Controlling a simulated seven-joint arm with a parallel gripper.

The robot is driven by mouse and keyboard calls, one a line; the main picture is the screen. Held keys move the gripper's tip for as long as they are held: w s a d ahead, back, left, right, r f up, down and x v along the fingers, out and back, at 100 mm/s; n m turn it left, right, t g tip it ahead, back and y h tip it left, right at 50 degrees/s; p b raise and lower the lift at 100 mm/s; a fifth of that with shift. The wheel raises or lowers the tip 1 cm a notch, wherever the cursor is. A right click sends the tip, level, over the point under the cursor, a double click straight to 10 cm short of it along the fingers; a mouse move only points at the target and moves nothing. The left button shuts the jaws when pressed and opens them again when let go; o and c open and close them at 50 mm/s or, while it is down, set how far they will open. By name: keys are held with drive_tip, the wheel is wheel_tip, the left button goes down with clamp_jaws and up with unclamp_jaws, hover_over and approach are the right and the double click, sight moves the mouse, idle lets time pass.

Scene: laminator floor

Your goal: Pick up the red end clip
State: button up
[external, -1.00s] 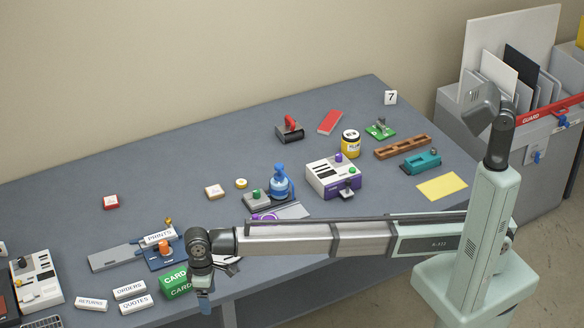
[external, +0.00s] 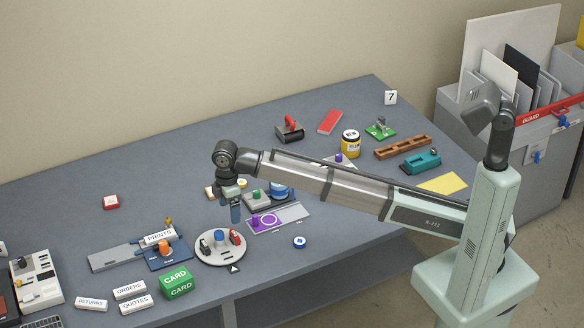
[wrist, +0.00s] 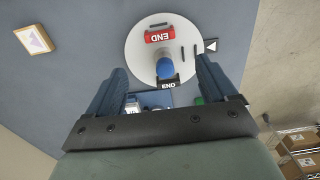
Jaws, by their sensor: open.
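The red end clip (external: 235,237) sits on the right side of a round pale turntable (external: 221,261). In the wrist view the red clip (wrist: 160,35) lies near the far rim, its white END lettering upside down. A black end clip (external: 205,246) sits on the opposite side; in the wrist view this black clip (wrist: 168,83) shows lower, closer to my fingers. A blue knob (external: 220,236) stands between them. My gripper (external: 236,213) is above the back right of the turntable, open and empty. In the wrist view its fingers (wrist: 162,88) are spread wide, apart from both clips.
A purple-and-grey plate (external: 285,217) lies right of the turntable, with a small blue round item (external: 299,242) in front. The PRINTS fixture (external: 167,257) is at left and the green CARD box (external: 176,283) front left.

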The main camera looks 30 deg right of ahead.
hover_over(233, 234)
drive_tip(key=f, duration=0.5)
drive_tip(key=shift+a+f, duration=0.2)
drive_tip(key=shift+f, duration=0.05)
drive_tip(key=shift+d+f, duration=0.15)
drive_tip(key=shift+f, duration=1.15)
drive_tip(key=shift+d+f, duration=0.1)
drive_tip(key=shift+f, duration=1.2)
drive_tip(key=c, duration=1.1)
